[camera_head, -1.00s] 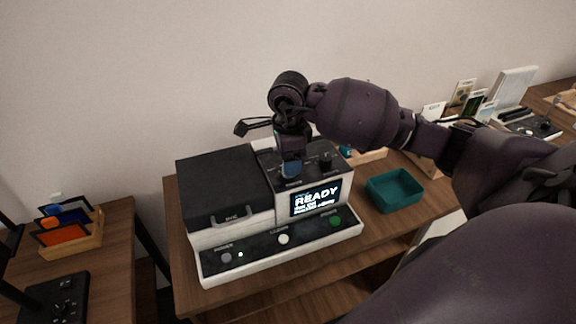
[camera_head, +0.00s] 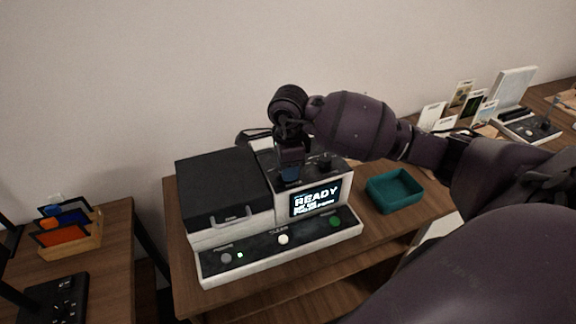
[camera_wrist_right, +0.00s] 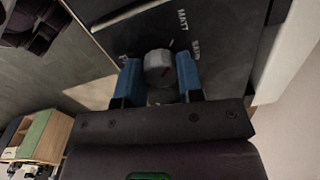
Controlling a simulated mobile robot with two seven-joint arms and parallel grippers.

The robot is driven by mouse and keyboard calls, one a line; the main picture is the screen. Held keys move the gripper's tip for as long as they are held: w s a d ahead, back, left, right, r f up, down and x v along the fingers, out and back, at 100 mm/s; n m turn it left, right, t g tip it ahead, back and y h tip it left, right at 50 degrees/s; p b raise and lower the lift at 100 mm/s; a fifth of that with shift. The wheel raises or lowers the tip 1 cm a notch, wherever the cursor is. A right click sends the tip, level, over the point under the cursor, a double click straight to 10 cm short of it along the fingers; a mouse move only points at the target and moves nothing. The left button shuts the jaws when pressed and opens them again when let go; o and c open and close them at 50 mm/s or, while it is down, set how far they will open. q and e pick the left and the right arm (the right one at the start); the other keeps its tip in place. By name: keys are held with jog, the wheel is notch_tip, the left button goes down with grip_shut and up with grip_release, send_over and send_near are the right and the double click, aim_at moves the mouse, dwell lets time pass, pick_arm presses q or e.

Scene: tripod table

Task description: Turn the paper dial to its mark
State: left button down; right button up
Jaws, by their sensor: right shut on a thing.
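The paper dial (camera_wrist_right: 159,66) is a grey knob with a red line on its face, on a dark panel. White labels surround it: MATT above right, another to the right, and one at left partly covered by a finger. The red line lies on the right half of the knob. My right gripper (camera_head: 290,176) is shut on the dial, one blue fingertip on each side of it. In the head view the gripper hides the dial. The machine (camera_head: 222,195) is a white and black box with a lit READY screen (camera_head: 315,198). My left gripper is not in view.
A second dark knob (camera_head: 325,161) sits right of the gripper. Power, white and green buttons line the machine's front. A teal tray (camera_head: 395,190) stands to the right on the wooden table. A card rack (camera_head: 72,240) is on the left table.

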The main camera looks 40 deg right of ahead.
jog(key=m, duration=0.4)
jog(key=shift+r+m+p, duration=0.1)
jog(key=shift+m+p, duration=0.25)
jog(key=shift+m, duration=0.05)
jog(key=shift+w+m+p, duration=0.1)
jog(key=shift+m+p, duration=0.25)
jog(key=shift+m, duration=1.55)
jog(key=o, duration=0.9)
notch_tip(320, 180, up, 11)
jog(key=shift+a+f, duration=0.1)
jog(key=shift+f, duration=0.05)
